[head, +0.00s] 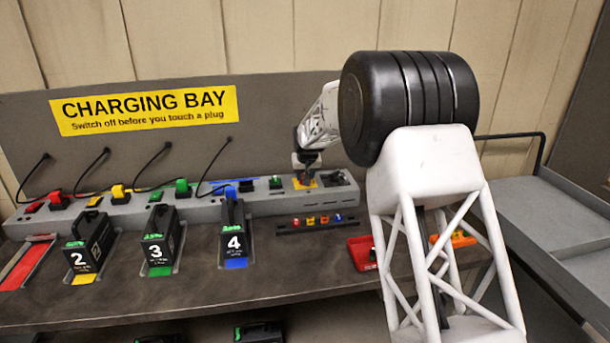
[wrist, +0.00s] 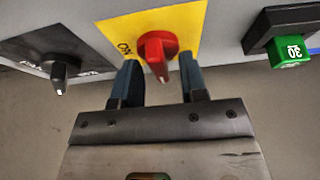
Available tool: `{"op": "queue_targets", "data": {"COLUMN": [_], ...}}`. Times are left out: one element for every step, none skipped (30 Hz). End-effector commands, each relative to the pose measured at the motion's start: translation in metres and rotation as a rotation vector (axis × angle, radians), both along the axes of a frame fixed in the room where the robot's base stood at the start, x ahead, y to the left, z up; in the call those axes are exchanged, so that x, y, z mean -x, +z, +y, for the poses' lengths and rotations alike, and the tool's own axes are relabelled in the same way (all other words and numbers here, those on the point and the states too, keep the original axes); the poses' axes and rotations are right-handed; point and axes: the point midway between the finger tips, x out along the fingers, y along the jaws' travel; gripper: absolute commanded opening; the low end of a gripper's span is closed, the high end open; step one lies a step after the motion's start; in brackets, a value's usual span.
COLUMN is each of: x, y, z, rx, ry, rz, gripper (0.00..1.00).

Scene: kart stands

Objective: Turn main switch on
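The main switch is a red rotary knob (wrist: 156,46) on a yellow plate (wrist: 185,18), seen close in the wrist view. An ON label is at the left of the plate, and the knob's white-marked end points down in the picture, not at that label. My gripper (wrist: 158,66) is open, with one blue-grey finger on each side of the knob and a visible gap to it; I see no clear contact. In the head view the yellow plate (head: 310,184) is on the right part of the grey charging strip, below my gripper (head: 304,166), which hides the knob.
A black selector knob (wrist: 62,70) is left of the plate in the wrist view, and a green block marked 30 (wrist: 290,52) is right. In the head view, battery packs 2 (head: 88,243), 3 (head: 160,238) and 4 (head: 233,235) stand on the bench with coloured plugs behind.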

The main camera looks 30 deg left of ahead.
Motion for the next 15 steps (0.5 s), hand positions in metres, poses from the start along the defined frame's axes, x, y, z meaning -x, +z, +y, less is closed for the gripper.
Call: {"op": "queue_targets", "data": {"x": [0.0000, 0.0000, 0.0000, 0.0000, 0.0000, 0.0001, 0.0001, 0.0001, 0.0001, 0.0001, 0.0001, 0.0001, 0.0001, 0.0001, 0.0002], "y": [0.0001, 0.0001, 0.0001, 0.0001, 0.0001, 0.0001, 0.0000, 0.0000, 0.0000, -0.0003, -0.0003, -0.0003, -0.0004, -0.0004, -0.0004], "z": [0.0000, 0.0000, 0.0000, 0.0000, 0.0000, -0.0001, -0.0001, -0.0001, -0.0001, -0.0001, -0.0001, -0.0001, -0.0001, -0.0001, -0.0002], "rx": [0.000, 0.000, 0.000, 0.000, 0.000, 0.000, 0.000, 0.000, 0.000, 0.000, 0.000, 0.000, 0.001, 0.000, 0.001], "ry": [0.000, 0.000, 0.000, 0.000, 0.000, 0.000, 0.000, 0.000, 0.000, 0.000, 0.000, 0.000, 0.000, -0.001, -0.001], "rz": [0.000, 0.000, 0.000, 0.000, 0.000, 0.000, 0.000, 0.000, 0.000, 0.000, 0.000, 0.000, 0.001, 0.001, 0.000], "gripper": [0.39, 0.36, 0.30, 0.26, 0.21, 0.15, 0.10, 0.06, 0.00, 0.00, 0.00, 0.00, 0.00, 0.00, 0.00]}}
